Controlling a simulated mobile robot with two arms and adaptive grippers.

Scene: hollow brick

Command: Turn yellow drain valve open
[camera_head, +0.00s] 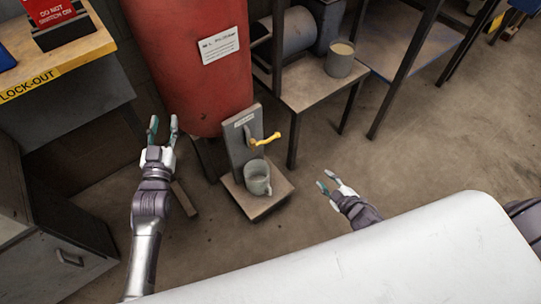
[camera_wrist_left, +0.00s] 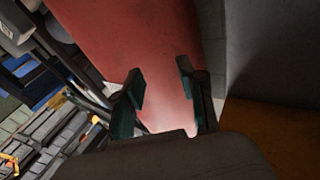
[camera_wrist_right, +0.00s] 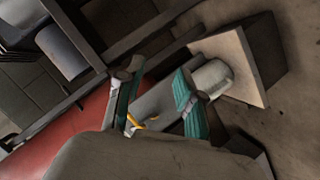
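The yellow drain valve handle (camera_head: 265,139) sticks out to the right from a grey upright plate (camera_head: 239,148) in front of the red tank (camera_head: 190,62). In the right wrist view the yellow handle (camera_wrist_right: 136,122) shows between my fingers, partly hidden by one of them. My right gripper (camera_head: 328,187) is open and empty, to the lower right of the valve and apart from it. My left gripper (camera_head: 163,131) is open and empty, left of the valve in front of the tank. The left wrist view shows its open fingers (camera_wrist_left: 165,95) before the red tank.
A grey mug (camera_head: 257,178) stands on a small wooden base (camera_head: 264,204) below the valve. A low table (camera_head: 314,90) with a grey pot (camera_head: 341,60) stands behind at the right. A lock-out bench (camera_head: 62,63) is at the left. The floor right of the base is clear.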

